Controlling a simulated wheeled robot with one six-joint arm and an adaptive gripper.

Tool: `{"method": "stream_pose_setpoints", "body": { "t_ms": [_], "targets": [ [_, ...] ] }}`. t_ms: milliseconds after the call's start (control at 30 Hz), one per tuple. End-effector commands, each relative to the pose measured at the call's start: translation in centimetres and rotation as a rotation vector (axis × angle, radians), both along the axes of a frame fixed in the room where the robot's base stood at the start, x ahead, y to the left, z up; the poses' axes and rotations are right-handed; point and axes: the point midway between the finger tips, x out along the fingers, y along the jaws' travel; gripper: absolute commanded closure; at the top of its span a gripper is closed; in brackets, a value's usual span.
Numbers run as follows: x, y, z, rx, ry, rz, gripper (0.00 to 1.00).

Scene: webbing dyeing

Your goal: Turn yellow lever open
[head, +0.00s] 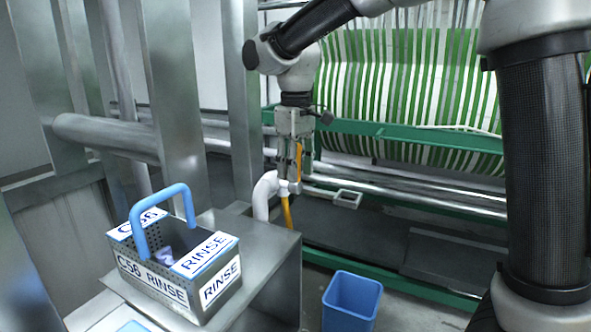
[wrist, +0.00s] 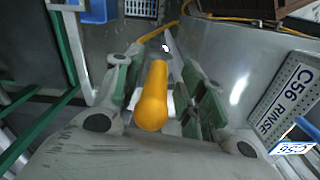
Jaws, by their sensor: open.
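The yellow lever (wrist: 152,100) stands between the two fingers of my gripper (wrist: 162,88) in the wrist view, its rounded end toward the camera. The fingers are apart, with gaps visible on both sides of the lever. In the head view my gripper (head: 291,172) points down beside the white pipe elbow. The yellow lever (head: 299,160) shows there as a thin upright strip at the fingers. The lever's base is mostly hidden by the gripper.
A perforated metal basket (head: 170,285) labelled C56 RINSE, with a blue handle, stands on the metal counter (head: 275,272) at left. A white pipe (head: 264,196) and yellow hose (head: 286,213) run beneath my gripper. A blue bin (head: 351,300) stands on the floor. Green-and-white webbing hangs behind.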

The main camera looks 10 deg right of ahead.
Motion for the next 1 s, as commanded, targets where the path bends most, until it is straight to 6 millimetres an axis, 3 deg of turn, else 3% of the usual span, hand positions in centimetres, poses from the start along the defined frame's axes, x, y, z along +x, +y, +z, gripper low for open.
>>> {"method": "stream_pose_setpoints", "body": {
  "t_ms": [367,500,600,1000],
  "targets": [
    [0.00,-0.03,-0.79,0.001,-0.001,-0.001,0.61],
    [0.00,-0.03,-0.78,0.001,-0.001,-0.001,0.87],
    [-0.01,-0.02,-0.78,0.000,0.000,-0.001,1.00],
    [-0.05,0.37,-0.83,0.019,0.028,-0.002,1.00]
  ]
}}
